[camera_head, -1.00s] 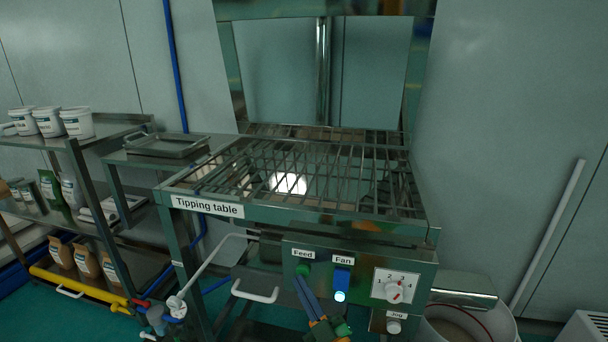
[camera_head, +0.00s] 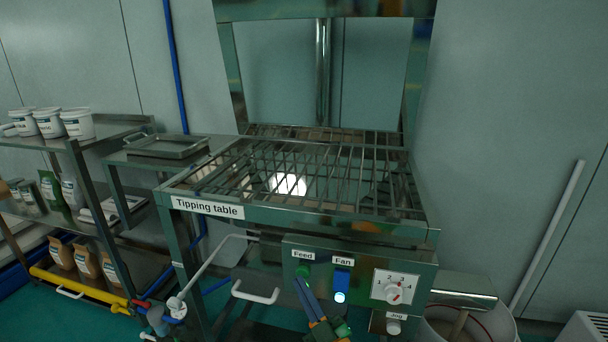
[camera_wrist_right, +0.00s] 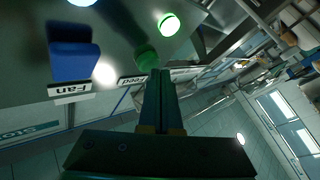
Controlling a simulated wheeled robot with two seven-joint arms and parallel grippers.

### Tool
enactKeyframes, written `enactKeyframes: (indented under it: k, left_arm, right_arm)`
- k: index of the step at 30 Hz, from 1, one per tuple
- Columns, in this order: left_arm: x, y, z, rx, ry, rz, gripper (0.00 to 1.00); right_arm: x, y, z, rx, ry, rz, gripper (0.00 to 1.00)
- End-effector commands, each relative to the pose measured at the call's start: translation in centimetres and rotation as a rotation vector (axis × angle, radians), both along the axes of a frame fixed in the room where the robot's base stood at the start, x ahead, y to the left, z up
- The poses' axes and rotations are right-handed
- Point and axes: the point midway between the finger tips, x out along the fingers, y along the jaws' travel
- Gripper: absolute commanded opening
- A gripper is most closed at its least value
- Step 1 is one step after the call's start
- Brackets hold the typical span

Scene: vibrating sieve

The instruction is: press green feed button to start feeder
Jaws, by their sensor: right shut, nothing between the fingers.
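The green feed button (camera_head: 303,271) sits under the "Feed" label on the front panel of the tipping table. It also shows in the right wrist view (camera_wrist_right: 147,58). My right gripper (camera_head: 299,284) is shut and empty, reaching up from below with its fingertips at the lower edge of the button. In the right wrist view its closed fingers (camera_wrist_right: 160,78) end close beside the button; I cannot tell whether they touch it. My left gripper is not in view.
The blue fan switch (camera_head: 342,278) is close on the right of the feed button, with a lit white lamp (camera_head: 340,297) below it. A rotary dial (camera_head: 394,288) is farther right. A white handle (camera_head: 256,293) juts out at the left. Shelves (camera_head: 92,143) stand at the far left.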

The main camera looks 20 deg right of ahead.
Motion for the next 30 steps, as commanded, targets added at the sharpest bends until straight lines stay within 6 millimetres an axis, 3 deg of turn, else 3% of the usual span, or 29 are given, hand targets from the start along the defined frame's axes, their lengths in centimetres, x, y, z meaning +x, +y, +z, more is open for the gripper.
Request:
enactKeyframes:
  k: [4,15,30]
  left_arm:
    - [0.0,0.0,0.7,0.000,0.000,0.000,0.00]
    - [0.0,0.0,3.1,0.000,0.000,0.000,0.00]
    - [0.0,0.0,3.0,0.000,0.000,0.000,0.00]
  right_arm:
    - [-0.6,0.4,0.2,0.002,0.002,0.001,0.00]
    - [-4.6,3.1,0.2,0.003,0.002,0.000,0.00]
    - [-5.0,3.4,-0.7,0.001,0.021,0.002,0.00]
